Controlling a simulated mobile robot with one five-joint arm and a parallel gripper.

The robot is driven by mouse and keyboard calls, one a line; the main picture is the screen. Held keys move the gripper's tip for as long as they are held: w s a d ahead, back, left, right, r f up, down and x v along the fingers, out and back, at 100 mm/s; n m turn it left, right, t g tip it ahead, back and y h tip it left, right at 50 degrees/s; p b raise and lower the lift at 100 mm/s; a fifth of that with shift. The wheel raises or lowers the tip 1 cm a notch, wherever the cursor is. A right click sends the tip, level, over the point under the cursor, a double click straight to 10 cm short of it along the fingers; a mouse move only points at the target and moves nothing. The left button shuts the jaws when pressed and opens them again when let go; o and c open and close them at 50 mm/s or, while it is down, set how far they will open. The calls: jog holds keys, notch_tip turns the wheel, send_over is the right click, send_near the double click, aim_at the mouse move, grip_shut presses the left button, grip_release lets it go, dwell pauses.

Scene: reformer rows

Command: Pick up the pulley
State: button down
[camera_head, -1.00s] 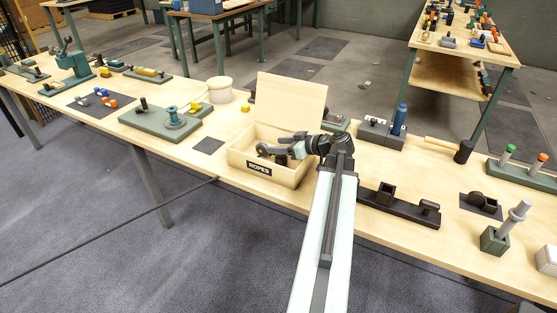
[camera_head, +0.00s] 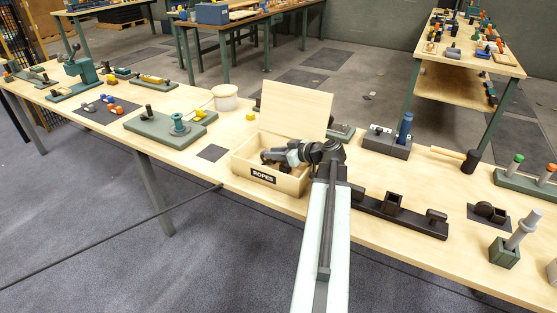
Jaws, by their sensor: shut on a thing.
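An open wooden box (camera_head: 244,164) labelled ROPES stands on the long wooden table, its lid raised at the back. My gripper (camera_head: 276,157) reaches into the box from the right, low between its walls. It is shut on a small dark thing at its tips, which looks like the pulley (camera_head: 268,156). The fingers and the box wall hide much of it, so its full shape and whether it touches the box floor cannot be told.
A dark rail (camera_head: 400,214) with blocks lies right of the box. A green base with a spool (camera_head: 179,126) and a round cream tub (camera_head: 225,98) stand left of it. A dark square mat (camera_head: 213,153) lies bare. The raised lid (camera_head: 296,107) stands behind my gripper.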

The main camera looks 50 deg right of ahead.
notch_tip(320, 180, up, 10)
jog(key=p, duration=1)
jog(key=shift+r, duration=0.15)
